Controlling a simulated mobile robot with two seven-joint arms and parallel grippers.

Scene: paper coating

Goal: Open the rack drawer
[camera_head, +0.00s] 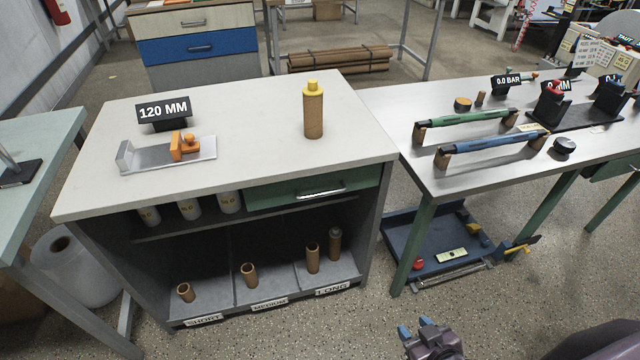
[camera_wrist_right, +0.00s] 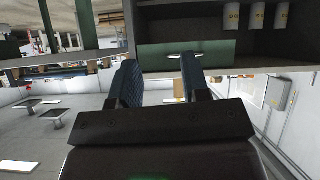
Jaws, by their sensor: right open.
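The rack (camera_head: 366,240) is a grey cabinet with a pale top. Its drawer has a green front (camera_head: 275,197) and a light bar handle (camera_head: 321,189), under the right part of the top; it looks shut. My right gripper (camera_head: 414,326) is at the bottom of the head view, in front of the rack, lower right of the drawer and apart from it. In the right wrist view its two blue-padded fingers (camera_wrist_right: 160,78) are spread with nothing between them. The green drawer front (camera_wrist_right: 158,57) and handle (camera_wrist_right: 188,55) show beyond the fingertips. My left gripper is not in view.
On the top stand a brown bottle with a yellow cap (camera_head: 313,110), a 120 MM display (camera_head: 164,112) and a grey fixture (camera_head: 206,154). Cardboard tubes (camera_head: 313,258) stand in the lower compartments. A table (camera_head: 425,180) with a blue tray (camera_head: 400,240) beneath is at the right.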

